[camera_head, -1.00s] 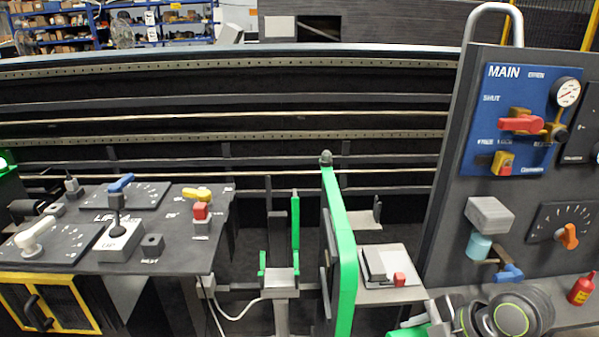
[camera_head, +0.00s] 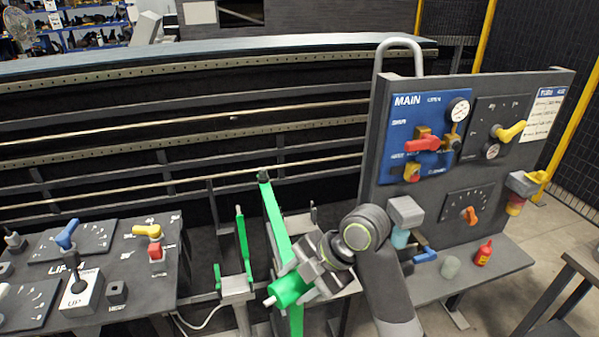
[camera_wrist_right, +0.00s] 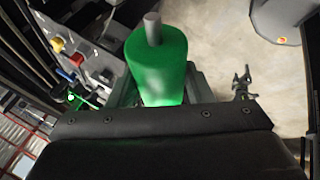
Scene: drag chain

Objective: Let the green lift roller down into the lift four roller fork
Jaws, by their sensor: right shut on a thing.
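The green lift roller (camera_head: 287,290), a cylinder with a metal pin at its end, is held in my right gripper (camera_head: 306,276). It lies tilted, with its free end towards the left. In the right wrist view the roller (camera_wrist_right: 156,65) is large, with its grey pin at the top. A fork-like holder (camera_head: 236,286) with green uprights and a grey block stands to the left of the roller; I take it for the lift four roller fork. The roller appears apart from it. My left gripper is not in view.
A tall green post (camera_head: 273,212) rises behind the roller, close to my right gripper. The lift console (camera_head: 112,248) is at the left, the main panel (camera_head: 440,195) at the right. A red bottle (camera_head: 484,253) stands on the shelf below the panel.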

